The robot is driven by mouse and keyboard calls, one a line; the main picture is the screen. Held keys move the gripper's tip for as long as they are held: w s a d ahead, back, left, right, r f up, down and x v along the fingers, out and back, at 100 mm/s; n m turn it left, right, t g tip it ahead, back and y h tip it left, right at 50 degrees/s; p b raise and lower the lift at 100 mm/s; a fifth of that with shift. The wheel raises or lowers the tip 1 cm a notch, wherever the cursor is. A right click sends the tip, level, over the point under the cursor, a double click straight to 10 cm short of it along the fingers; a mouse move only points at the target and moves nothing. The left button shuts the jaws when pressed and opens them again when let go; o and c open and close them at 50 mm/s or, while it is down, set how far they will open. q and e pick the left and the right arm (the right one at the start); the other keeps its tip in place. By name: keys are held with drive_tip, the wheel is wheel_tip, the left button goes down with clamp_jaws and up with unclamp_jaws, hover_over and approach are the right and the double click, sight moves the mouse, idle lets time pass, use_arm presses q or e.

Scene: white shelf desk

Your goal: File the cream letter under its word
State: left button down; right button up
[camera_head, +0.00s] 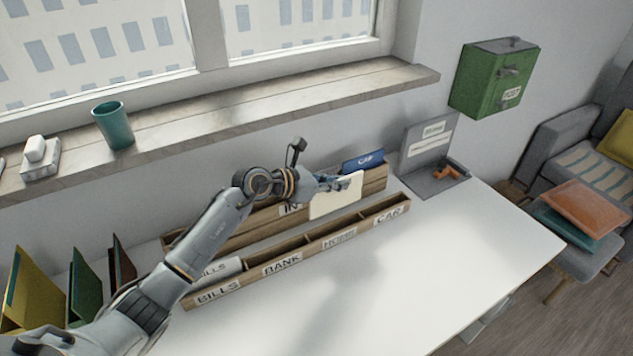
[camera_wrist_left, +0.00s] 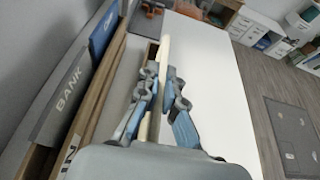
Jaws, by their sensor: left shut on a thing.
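My left gripper (camera_head: 343,184) is shut on the cream letter (camera_head: 335,203), gripping its upper part. The letter hangs upright over the back row near the IN label (camera_head: 290,208); I cannot tell whether its lower edge is clear of the rack. In the left wrist view the letter (camera_wrist_left: 164,52) shows edge-on between the fingers (camera_wrist_left: 160,90). I see no readable word on it. The front wooden rack (camera_head: 310,262) has compartments labelled BILLS, BANK, a word like HOME, and CAR. A pale BILLS letter (camera_head: 217,269) stands in the BILLS compartment. My right gripper is not in view.
A blue letter (camera_head: 363,161) and a grey BANK letter (camera_wrist_left: 68,95) stand in the back row. A grey stand (camera_head: 428,150) with an orange item is at the far right. Coloured folders (camera_head: 82,290) stand at left. The white desk (camera_head: 460,255) is clear in front.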

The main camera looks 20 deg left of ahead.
sight(310, 217)
use_arm(q)
drive_tip(key=shift+w+d, duration=0.1)
drive_tip(key=shift+d, duration=0.1)
idle(0.3)
drive_tip(key=shift+a+f+b, duration=0.1)
drive_tip(key=shift+f+b, duration=4.4)
drive_tip(key=shift+f, duration=1.05)
drive_tip(key=c, duration=1.4)
unclamp_jaws()
drive_tip(key=v, duration=1.2)
